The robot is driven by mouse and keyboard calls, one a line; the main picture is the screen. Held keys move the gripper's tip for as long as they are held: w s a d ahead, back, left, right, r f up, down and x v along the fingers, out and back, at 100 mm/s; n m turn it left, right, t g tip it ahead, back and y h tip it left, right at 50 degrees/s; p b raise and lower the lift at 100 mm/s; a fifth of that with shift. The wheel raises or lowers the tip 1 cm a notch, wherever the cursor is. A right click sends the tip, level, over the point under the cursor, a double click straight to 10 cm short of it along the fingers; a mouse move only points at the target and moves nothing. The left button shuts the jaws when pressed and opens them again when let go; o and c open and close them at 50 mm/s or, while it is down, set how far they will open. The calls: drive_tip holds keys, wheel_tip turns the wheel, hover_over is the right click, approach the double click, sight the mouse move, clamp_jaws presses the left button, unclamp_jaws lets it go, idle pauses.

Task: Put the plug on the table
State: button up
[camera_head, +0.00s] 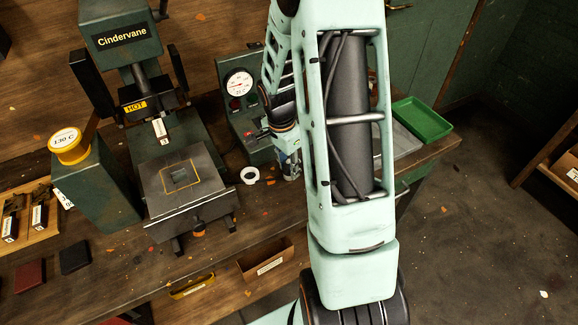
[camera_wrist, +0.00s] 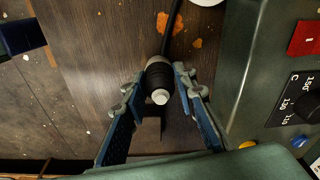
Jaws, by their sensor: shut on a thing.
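The plug (camera_wrist: 159,76) is a dark, rounded cylinder with a pale round end, and a black cable runs up from it in the wrist view. My gripper (camera_wrist: 161,84) is shut on it, with one blue-grey finger on each side. The brown wooden table (camera_wrist: 95,45) lies behind the plug; I cannot tell whether they touch. In the head view my gripper (camera_head: 290,168) is small, beside the green gauge unit, and partly hidden by my arm. The plug cannot be made out there. The table (camera_head: 110,280) also shows there.
The green control unit with a gauge (camera_head: 238,85) stands close beside my gripper. A white ring (camera_head: 250,175) lies to its left. The Cindervane press (camera_head: 185,180) stands further left. A green tray (camera_head: 421,119) sits at the right. Open trays (camera_head: 265,258) are at the front.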

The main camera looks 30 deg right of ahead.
sight(285, 167)
drive_tip(key=o, duration=1.1)
drive_tip(key=shift+c, duration=0.2)
drive_tip(key=shift+r, duration=0.5)
wheel_tip(285, 167, up, 11)
drive_tip(key=a, duration=0.1)
drive_tip(key=shift+s+a, duration=0.2)
drive_tip(key=shift+r, duration=0.1)
